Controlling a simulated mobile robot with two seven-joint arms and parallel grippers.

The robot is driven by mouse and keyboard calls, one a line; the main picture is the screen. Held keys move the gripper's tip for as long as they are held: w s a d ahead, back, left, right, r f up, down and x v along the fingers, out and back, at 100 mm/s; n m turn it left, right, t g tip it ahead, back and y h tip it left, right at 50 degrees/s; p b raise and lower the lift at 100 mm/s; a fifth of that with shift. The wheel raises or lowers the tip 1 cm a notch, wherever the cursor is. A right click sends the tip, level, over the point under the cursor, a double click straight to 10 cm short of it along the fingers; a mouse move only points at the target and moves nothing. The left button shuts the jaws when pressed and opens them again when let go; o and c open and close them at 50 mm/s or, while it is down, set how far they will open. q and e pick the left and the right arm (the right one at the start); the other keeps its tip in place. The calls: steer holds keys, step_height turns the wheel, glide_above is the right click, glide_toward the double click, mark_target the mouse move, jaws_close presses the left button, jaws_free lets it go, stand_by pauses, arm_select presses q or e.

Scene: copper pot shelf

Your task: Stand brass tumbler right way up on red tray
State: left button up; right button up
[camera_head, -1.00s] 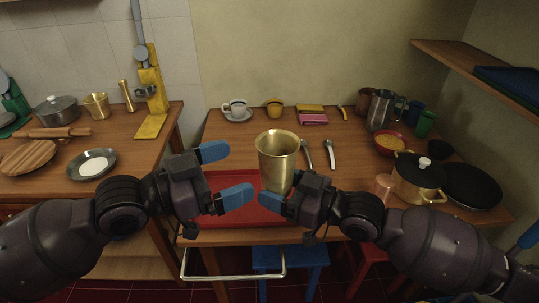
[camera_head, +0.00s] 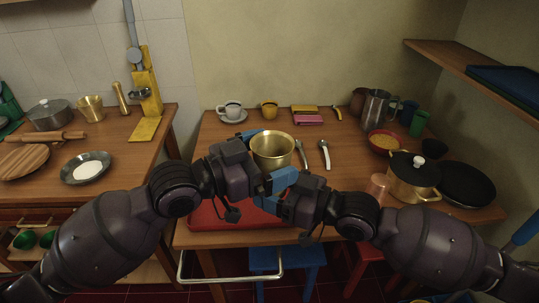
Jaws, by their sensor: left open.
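The brass tumbler (camera_head: 272,148) is upright, its open mouth facing up, and held in the air in front of the table. Its lower part is hidden by my grippers. My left gripper (camera_head: 266,159) is open, with one blue finger behind the tumbler's left side and the other in front of it. Whether these fingers touch it I cannot tell. My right gripper (camera_head: 276,193) is low at the tumbler, shut on its lower part; its fingertips are mostly hidden. The red tray (camera_head: 222,215) lies at the table's front edge, below and partly hidden by my arms.
A copper cup (camera_head: 377,186), a brass pot (camera_head: 412,180) and a black pan (camera_head: 466,184) stand at the right. A cup on a saucer (camera_head: 232,113) and a yellow mug (camera_head: 269,109) stand at the back.

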arm_select(q)
steer(key=c, duration=0.9)
steer(key=shift+c, duration=0.4)
arm_select(e)
steer(key=o, duration=1)
